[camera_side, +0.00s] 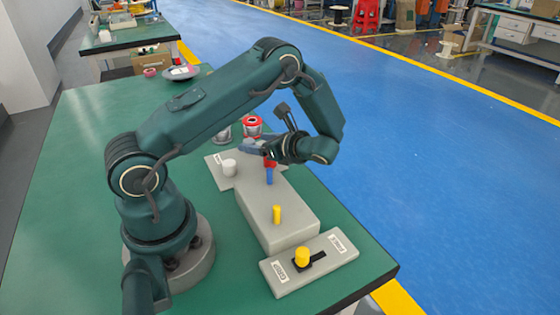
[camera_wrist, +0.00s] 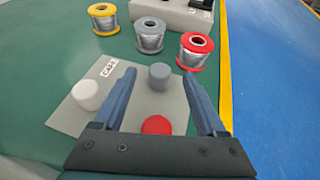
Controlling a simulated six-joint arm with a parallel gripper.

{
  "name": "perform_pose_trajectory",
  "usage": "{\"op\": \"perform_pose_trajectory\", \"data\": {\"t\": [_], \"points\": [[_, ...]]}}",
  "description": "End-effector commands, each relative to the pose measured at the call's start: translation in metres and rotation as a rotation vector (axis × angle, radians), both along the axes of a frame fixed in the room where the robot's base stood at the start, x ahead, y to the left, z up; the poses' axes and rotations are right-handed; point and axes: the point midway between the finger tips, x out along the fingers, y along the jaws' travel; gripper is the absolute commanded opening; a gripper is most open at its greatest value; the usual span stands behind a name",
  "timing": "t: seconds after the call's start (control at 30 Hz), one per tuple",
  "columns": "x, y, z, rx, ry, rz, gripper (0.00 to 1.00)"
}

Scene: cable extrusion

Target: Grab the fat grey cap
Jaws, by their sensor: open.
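A grey round cap (camera_wrist: 159,75) stands on the light grey plate (camera_wrist: 66,117) labelled CAPS. In the wrist view it shows between the tips of my gripper (camera_wrist: 158,80), at the far end of the jaws. The jaws are open with nothing held between them. In the side view my gripper (camera_side: 252,147) hangs over the plate's far part and the grey cap cannot be made out there. A wider white cap (camera_wrist: 88,94) stands left of the jaws; it also shows in the side view (camera_side: 229,168). A red round top (camera_wrist: 157,125) lies nearer the gripper base.
Yellow (camera_wrist: 103,18), grey (camera_wrist: 149,35) and red (camera_wrist: 196,51) spools stand beyond the plate. A grey block (camera_side: 275,232) carries blue (camera_side: 269,177) and yellow (camera_side: 277,214) pegs. A panel with a yellow knob (camera_side: 302,256) sits in front. The green table's left is mostly clear.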

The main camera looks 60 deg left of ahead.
Motion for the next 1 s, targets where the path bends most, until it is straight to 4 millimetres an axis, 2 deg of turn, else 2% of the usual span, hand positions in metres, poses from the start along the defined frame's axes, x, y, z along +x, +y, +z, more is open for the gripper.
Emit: {"op": "perform_pose_trajectory", "data": {"t": [0.2, 0.47, 0.5, 0.57, 0.6, 0.7, 1.0], "points": [[-0.005, 0.018, -0.008, -0.001, -0.001, 0.001, 0.74], [-0.006, 0.02, -0.009, -0.001, -0.002, -0.001, 0.74], [-0.006, 0.02, -0.009, -0.001, -0.002, -0.001, 0.7], [-0.005, 0.02, -0.009, -0.001, -0.002, -0.001, 0.47], [-0.005, 0.02, -0.009, -0.001, -0.002, -0.001, 0.32], [-0.005, 0.02, -0.009, -0.001, -0.003, 0.0, 0.0], [-0.005, 0.02, -0.008, -0.001, -0.003, 0.0, 0.0]]}}
